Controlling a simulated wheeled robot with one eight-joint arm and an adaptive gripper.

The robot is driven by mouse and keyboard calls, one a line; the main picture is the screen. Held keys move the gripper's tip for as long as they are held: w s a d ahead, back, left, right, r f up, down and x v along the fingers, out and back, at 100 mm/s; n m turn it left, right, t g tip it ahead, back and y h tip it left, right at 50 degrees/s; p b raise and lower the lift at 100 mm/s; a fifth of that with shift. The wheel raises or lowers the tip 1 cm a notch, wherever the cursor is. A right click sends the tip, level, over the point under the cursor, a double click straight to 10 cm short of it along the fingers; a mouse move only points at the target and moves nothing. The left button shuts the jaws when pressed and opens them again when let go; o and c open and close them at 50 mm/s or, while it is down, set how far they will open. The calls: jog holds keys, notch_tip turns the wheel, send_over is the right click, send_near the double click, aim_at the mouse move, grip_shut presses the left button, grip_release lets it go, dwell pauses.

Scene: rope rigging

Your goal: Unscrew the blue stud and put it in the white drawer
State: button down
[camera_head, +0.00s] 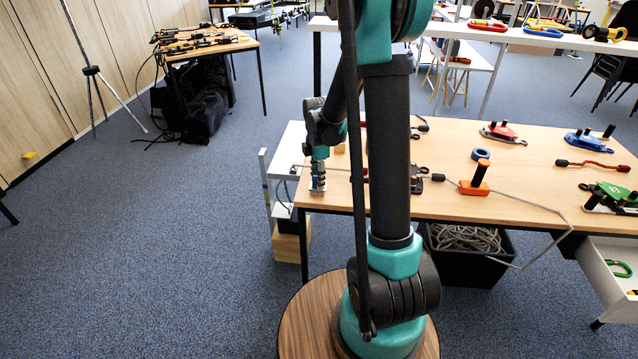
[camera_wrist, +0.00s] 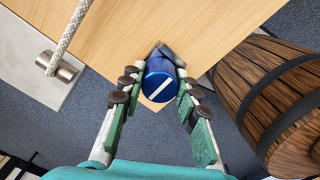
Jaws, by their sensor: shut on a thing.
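The blue stud (camera_wrist: 160,78) is round, with a white bar across its face. In the wrist view it sits between the fingertips of my gripper (camera_wrist: 158,84), which are shut on it from both sides. It is at the edge of the wooden tabletop (camera_wrist: 175,25); whether it is still threaded in cannot be seen. In the head view my gripper (camera_head: 318,183) points down at the near left corner of the table; the stud is too small there to make out. The white drawer (camera_head: 594,278) stands open at the lower right, with a green carabiner (camera_head: 618,268) in it.
A grey rope crosses the table to an orange block (camera_head: 474,186) and hangs over the front edge. A black bin (camera_head: 460,262) of rope stands below. Red, blue and green devices lie on the table's right side. A white plate with a metal pin (camera_wrist: 58,66) adjoins the table.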

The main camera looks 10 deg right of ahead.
jog(key=shift+n, duration=0.4)
jog(key=c, duration=1.5)
grip_release()
jog(key=shift+n, duration=0.3)
jog(key=o, duration=0.5)
notch_tip(320, 180, up, 12)
jog(key=s+d+f+m+t, duration=0.1)
jog(key=s+f+m, duration=0.1)
jog(key=s+m, duration=0.5)
jog(key=s+d+f+m+t, duration=0.1)
jog(key=s+f+m, duration=0.2)
jog(key=s+m, duration=0.4)
jog(key=s+d+f+m+t, duration=0.2)
jog(key=s+f+m, duration=0.1)
jog(key=s+m, duration=0.4)
jog(key=shift+s+m, duration=0.4)
jog(key=shift+s, duration=0.1)
